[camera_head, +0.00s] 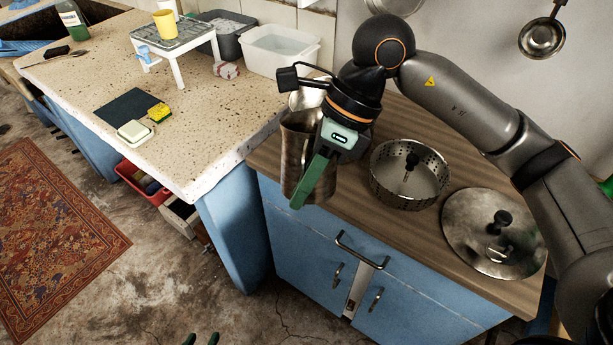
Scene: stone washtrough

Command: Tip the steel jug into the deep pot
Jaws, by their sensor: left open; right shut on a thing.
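The steel jug (293,150) hangs over the left edge of the wooden counter, close to upright as far as I can tell. My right gripper (312,178) is shut on it, with its green finger across the jug's right side. A round steel vessel (308,96) shows partly behind the gripper; it may be the deep pot, but my wrist hides most of it. Another steel pan with holed walls (382,190) and a black knob inside stands to the right. My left gripper (202,340) is open and empty at the bottom edge, only its green fingertips showing.
A steel lid (478,253) lies at the counter's right. On the stone slab (215,120) are a sponge (159,112), a soap dish (135,132), a white stand (176,45) with a yellow cup (165,24), and a clear tub (277,50).

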